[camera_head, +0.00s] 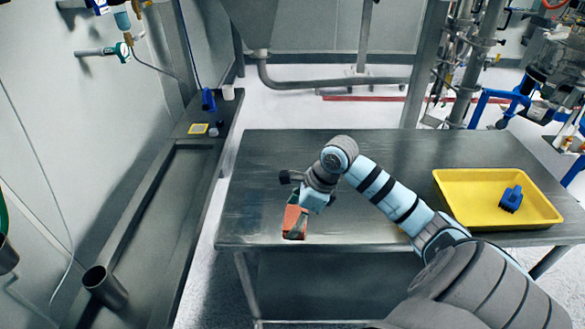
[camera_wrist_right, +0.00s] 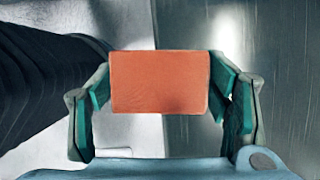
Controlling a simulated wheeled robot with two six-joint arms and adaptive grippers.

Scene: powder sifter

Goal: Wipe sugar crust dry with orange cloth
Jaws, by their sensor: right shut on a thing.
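My right gripper (camera_head: 299,212) reaches over the left part of the grey metal table (camera_head: 262,165). It is shut on the orange cloth (camera_head: 291,219), which looks like a small folded block. In the right wrist view the cloth (camera_wrist_right: 160,82) sits squarely between the two green-padded fingers. The cloth is near the table's front left edge; I cannot tell whether it touches the top. I cannot make out a distinct sugar crust; the tabletop near the cloth shows only faint pale sheen. My left gripper is not in view.
A yellow tray (camera_head: 452,183) with a blue brush (camera_head: 510,198) stands on the table's right side. A metal trough (camera_head: 150,235) runs along the left wall, with a small yellow item (camera_head: 198,129) at its far end. The table's middle is clear apart from my arm above it.

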